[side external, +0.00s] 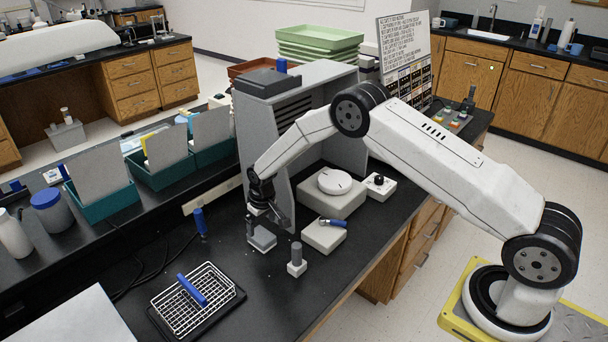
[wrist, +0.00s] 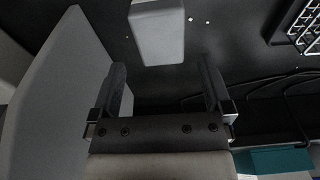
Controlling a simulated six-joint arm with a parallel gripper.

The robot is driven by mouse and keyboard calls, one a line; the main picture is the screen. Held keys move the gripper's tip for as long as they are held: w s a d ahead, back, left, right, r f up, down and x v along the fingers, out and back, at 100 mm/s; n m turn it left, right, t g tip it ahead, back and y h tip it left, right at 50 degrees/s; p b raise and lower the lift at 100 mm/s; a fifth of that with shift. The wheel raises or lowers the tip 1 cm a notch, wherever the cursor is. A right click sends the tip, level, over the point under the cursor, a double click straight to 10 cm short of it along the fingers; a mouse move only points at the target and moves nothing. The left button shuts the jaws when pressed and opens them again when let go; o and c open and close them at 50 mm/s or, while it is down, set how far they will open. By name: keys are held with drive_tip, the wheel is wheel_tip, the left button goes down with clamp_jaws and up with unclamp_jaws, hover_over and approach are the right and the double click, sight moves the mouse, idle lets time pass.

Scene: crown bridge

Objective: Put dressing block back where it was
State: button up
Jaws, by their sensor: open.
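A small pale grey block, which looks like the dressing block (side external: 263,239), sits on the black bench just below my gripper (side external: 267,222). In the wrist view the grey block (wrist: 157,32) lies just beyond the fingertips, roughly centred between them. My gripper (wrist: 162,88) is open there, with one finger to each side and nothing between the jaws. The gripper points down, and the block appears to rest on the bench. Whether a finger touches the block is hard to tell.
A grey cabinet (side external: 326,78) stands close beside the gripper. A grey post on a small base (side external: 297,260) and a white box (side external: 323,237) bearing a blue-handled tool are near on the right. A wire basket (side external: 197,300) is at front left. Teal bins (side external: 160,170) line the left.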

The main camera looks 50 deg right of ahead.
sight(266, 238)
wheel_tip(266, 238, up, 6)
drive_tip(key=shift+s+r, duration=0.15)
drive_tip(key=shift+s, duration=0.25)
idle(0.6)
drive_tip(key=s+r, duration=0.4)
drive_tip(key=s, duration=0.5)
drive_tip(key=s+r, duration=0.4)
drive_tip(key=s, duration=0.6)
drive_tip(key=s+r+t, duration=0.1)
drive_tip(key=s+r, duration=0.3)
drive_tip(key=s, duration=0.5)
drive_tip(key=shift+s+d, duration=0.25)
drive_tip(key=shift+s, duration=0.05)
